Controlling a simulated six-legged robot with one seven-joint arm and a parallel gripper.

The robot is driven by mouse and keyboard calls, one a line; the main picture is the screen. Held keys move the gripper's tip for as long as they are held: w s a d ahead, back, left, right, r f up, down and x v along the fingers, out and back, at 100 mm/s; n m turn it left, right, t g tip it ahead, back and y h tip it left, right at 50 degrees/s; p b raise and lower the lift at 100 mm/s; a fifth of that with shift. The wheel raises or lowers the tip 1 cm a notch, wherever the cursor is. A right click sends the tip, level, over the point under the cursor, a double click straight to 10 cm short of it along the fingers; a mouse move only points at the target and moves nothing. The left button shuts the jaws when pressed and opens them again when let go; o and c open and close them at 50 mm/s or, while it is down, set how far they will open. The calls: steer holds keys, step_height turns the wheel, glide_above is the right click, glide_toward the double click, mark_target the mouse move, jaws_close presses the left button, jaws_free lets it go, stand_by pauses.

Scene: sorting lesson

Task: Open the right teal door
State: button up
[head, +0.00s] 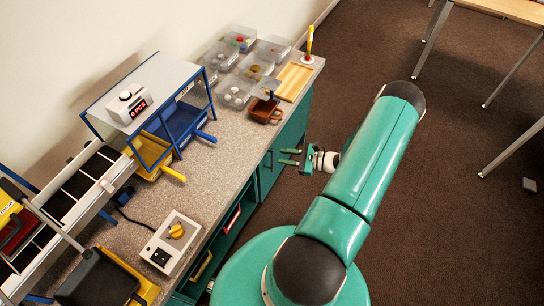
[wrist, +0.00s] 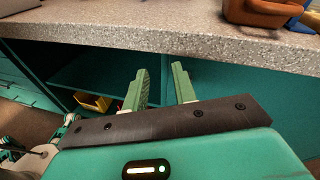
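The teal cabinet front runs below the counter. In the head view its right part, a flat teal door panel (head: 292,130), lies under the counter's far end. In the wrist view a plain teal panel (wrist: 225,95) fills the right side, beyond my fingers. My gripper (head: 286,157) is open and empty in front of the cabinet. In the wrist view its two green fingers (wrist: 160,70) stand apart and point toward the cabinet just under the counter edge. I see no clear contact with the door. The door's handle is not clear in the wrist view.
The speckled counter edge (wrist: 150,38) overhangs close above my fingers. An open shelf space with a yellow bin (wrist: 93,102) lies left. A brown container (head: 265,110), clear bins and a wooden tray (head: 293,82) stand on the counter.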

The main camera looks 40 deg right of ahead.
steer(key=s+d+f+m+t+h, duration=0.3)
steer(key=s+f+m+t+h, duration=0.25)
steer(key=f, duration=0.45)
steer(key=w, duration=0.4)
steer(key=w+a+m+g, duration=0.1)
steer(key=w, duration=0.4)
steer(key=w+a+m, duration=0.1)
steer(key=w, duration=0.4)
steer(key=shift+w+a+h, duration=0.15)
steer(key=shift+w+h, duration=0.05)
steer(key=shift+h, duration=0.15)
steer(key=shift+c, duration=0.5)
jaws_close()
